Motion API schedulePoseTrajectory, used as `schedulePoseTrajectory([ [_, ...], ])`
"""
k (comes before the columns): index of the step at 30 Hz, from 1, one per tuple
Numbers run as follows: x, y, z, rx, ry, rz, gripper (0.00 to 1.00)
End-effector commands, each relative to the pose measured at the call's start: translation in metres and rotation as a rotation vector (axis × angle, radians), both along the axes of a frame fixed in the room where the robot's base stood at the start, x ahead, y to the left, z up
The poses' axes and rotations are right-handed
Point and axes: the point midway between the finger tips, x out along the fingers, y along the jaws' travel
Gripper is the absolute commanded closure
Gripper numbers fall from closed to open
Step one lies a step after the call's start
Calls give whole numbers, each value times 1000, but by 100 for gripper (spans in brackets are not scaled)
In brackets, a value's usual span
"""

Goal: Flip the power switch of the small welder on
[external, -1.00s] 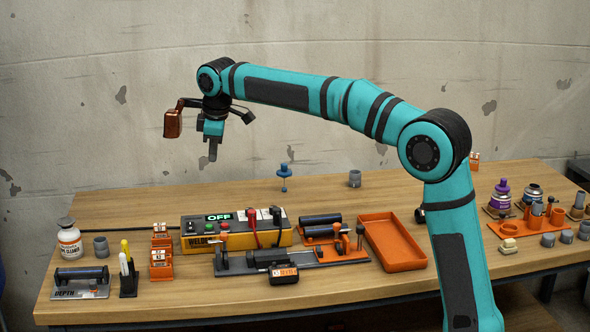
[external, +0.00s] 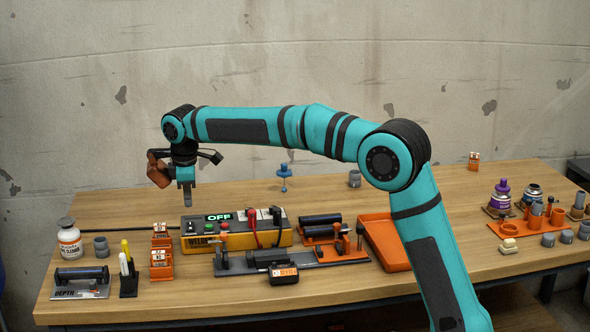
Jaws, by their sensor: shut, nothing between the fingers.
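The small welder (external: 270,238) is a yellow and black box on the table. Its display (external: 219,217) reads OFF in green. A small green button or light and a red one show on its top, with red and black plugs to their right. Which part is the power switch is too small to tell for sure. My gripper (external: 187,205) points down above the welder's left end, its fingers together and empty. It appears a little above the box and apart from it.
Orange holders (external: 162,264) stand left of the welder. A black-railed fixture (external: 300,262) lies in front of it, and an orange tray (external: 388,243) to its right. A white bottle (external: 69,240) and a pen holder (external: 128,276) are further left. The table behind the welder is mostly clear.

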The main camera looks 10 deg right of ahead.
Motion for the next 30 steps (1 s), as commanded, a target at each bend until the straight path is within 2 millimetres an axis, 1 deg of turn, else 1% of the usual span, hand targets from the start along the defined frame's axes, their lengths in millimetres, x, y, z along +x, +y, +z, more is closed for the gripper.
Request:
schedulePoseTrajectory([
  [1,1,-1,-10,-2,2,0,100],
  [6,5,-1,-34,-1,0,-1,100],
  [12,7,0,-51,0,-2,-1,100],
  [16,7,0,-54,0,-2,-1,100],
  [26,8,0,-55,0,1,-1,100],
  [30,12,0,-61,-1,58,-4,100],
])
